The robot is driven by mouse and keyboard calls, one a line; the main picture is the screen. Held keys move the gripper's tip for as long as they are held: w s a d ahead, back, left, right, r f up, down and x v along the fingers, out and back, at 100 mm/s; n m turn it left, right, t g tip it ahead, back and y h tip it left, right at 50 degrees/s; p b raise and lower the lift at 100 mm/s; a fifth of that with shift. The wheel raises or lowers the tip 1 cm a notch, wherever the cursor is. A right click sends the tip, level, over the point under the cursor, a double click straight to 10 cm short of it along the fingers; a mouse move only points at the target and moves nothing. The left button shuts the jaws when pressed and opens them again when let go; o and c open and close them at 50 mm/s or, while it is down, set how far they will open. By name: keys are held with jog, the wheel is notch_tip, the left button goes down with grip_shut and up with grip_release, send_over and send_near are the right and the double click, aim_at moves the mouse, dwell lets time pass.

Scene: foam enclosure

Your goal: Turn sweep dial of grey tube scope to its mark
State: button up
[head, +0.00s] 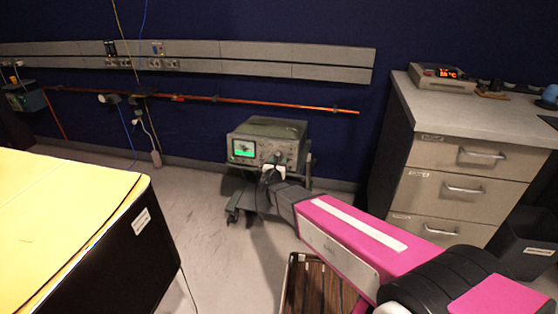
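The grey tube scope (268,128) stands on a low wheeled cart in the middle of the head view, in front of the dark blue wall. Its small screen (243,148) glows green at the left of its front face. Knobs sit on the panel to the right of the screen. They are too small to tell which is the sweep dial, and its mark cannot be made out. My gripper (269,173) is at the lower right of the scope's front face, and overlaps it in the view. Its fingers are too small to read, and contact cannot be told.
A grey drawer cabinet (462,153) stands at the right with a device with a red display (442,78) on top. A yellow-topped black box (62,205) fills the left foreground. A brown slatted crate (312,287) is below my arm. Grey floor (205,215) lies clear left of the cart.

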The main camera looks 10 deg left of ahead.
jog(key=shift+w+d, duration=0.1)
jog(key=shift+w, duration=1.15)
grip_shut()
jog(key=shift+m, duration=0.5)
jog(key=m+h, duration=0.1)
jog(key=m, duration=0.7)
jog(key=m+g+h, duration=0.1)
jog(key=m, duration=0.3)
jog(key=shift+h, duration=0.3)
jog(key=shift+m, duration=0.4)
